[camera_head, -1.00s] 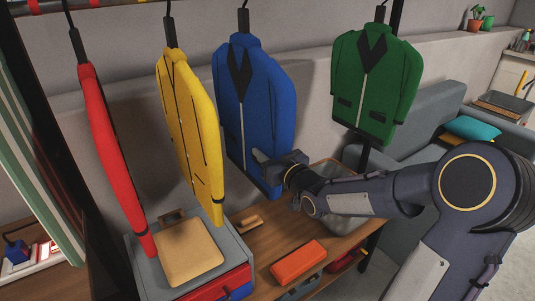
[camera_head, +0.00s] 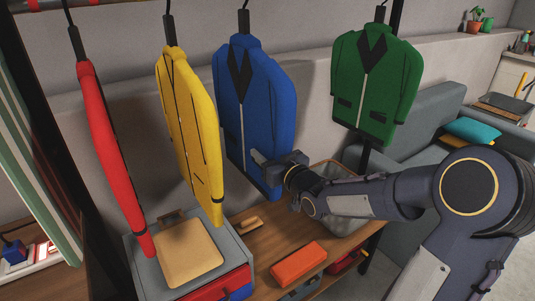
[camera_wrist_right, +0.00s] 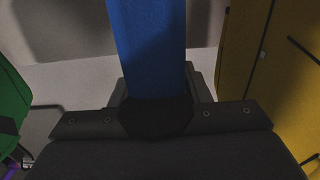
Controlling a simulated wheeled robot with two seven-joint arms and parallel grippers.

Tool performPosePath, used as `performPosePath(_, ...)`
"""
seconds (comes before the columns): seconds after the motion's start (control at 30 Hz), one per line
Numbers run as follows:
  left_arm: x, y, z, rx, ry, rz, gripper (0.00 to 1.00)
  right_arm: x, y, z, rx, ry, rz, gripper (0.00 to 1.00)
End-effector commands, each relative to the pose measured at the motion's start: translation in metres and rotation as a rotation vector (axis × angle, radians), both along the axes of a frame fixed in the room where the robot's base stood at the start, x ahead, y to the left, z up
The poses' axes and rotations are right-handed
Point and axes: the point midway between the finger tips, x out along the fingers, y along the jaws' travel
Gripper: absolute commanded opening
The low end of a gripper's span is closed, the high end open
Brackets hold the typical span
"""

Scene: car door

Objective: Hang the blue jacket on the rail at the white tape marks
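The blue jacket (camera_head: 262,100) hangs upright from a black hook, between the yellow jacket (camera_head: 190,125) and the green jacket (camera_head: 374,85). My right gripper (camera_head: 268,163) is at its lower right edge, with one finger across the jacket's front. In the right wrist view the blue jacket (camera_wrist_right: 150,45) runs edge-on between the two fingers (camera_wrist_right: 156,88). Whether both fingers press on it is not clear. The rail's white tape marks cannot be made out. My left gripper is not in view.
A red jacket (camera_head: 112,150) hangs at the left. Below are a wooden table (camera_head: 270,236), a grey box with a tan pad (camera_head: 190,253) on top, and an orange case (camera_head: 298,262). A basket (camera_head: 345,210) stands behind my right forearm, and a grey sofa (camera_head: 420,120) at the right.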

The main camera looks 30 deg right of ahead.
Motion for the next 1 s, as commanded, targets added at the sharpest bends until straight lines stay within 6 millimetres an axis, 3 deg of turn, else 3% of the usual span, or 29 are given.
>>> performPosePath(0.1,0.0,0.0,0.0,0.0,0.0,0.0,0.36,0.0,0.0,-0.001,0.0,0.002,0.0,0.58)
performPosePath(0.43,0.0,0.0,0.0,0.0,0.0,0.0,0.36,-0.005,-0.001,-0.003,0.0,0.008,-0.001,0.58)
performPosePath(0.8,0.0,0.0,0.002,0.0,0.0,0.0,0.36,-0.062,-0.005,-0.001,-0.002,0.004,-0.002,0.58)
performPosePath(1.0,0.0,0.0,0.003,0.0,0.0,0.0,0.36,-0.077,-0.006,-0.001,0.0,0.003,-0.001,0.58)
